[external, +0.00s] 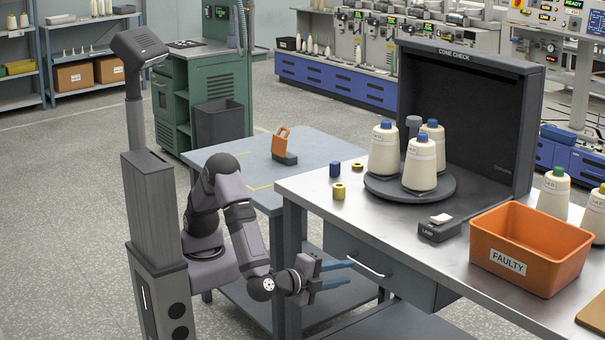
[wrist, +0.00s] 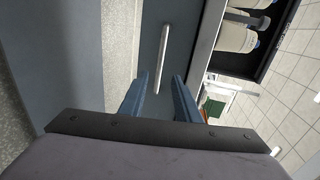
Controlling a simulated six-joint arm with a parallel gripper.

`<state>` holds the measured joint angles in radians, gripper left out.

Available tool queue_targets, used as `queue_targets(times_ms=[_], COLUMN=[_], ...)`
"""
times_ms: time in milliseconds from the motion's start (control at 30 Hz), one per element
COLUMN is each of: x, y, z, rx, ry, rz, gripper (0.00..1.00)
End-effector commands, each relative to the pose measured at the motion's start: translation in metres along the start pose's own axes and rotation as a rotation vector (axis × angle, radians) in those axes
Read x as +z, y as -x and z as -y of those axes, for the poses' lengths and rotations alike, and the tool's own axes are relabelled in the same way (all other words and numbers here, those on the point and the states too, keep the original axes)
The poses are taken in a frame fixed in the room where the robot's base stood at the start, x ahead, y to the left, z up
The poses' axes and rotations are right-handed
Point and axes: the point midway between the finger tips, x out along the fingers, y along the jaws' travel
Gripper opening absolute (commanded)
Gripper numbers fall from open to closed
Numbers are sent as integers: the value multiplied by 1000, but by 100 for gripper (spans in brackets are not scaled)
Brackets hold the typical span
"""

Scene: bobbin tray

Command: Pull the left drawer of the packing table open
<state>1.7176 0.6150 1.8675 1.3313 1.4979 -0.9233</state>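The packing table (external: 300,187) has a metal top, and a blue-grey drawer (external: 408,285) sits under it at the left. The drawer looks shut. Its pale bar handle (external: 366,265) runs along the front. In the wrist view, the handle (wrist: 163,55) stands upright in the picture on the drawer front (wrist: 147,45), just beyond my fingertips and between their lines. My gripper (external: 351,272) is open and empty, its two blue fingers pointing at the drawer front. In the wrist view, my gripper (wrist: 161,80) also shows its fingers spread apart. I cannot tell the exact gap to the handle.
Cones stand on a dark turntable (external: 385,190) before the cone check booth (external: 515,120). An orange FAULTY bin (external: 485,262) is at the right. A lower side table (external: 335,150) carries an orange-handled tool (external: 285,147). Open floor lies at the left.

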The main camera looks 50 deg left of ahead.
Motion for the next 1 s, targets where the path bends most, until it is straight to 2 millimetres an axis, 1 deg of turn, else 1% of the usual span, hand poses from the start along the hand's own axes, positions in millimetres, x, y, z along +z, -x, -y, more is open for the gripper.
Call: queue_targets(times_ms=[500, 700, 967, 1000], x=[1, 1, 0, 0], y=[-59, -69, -70, -70], z=[-1, -1, -1, -1], rx=[2, 1, 2, 2], ry=[-3, -3, -3, -3], rz=[3, 1, 0, 0], gripper=[30, 30, 30, 23])
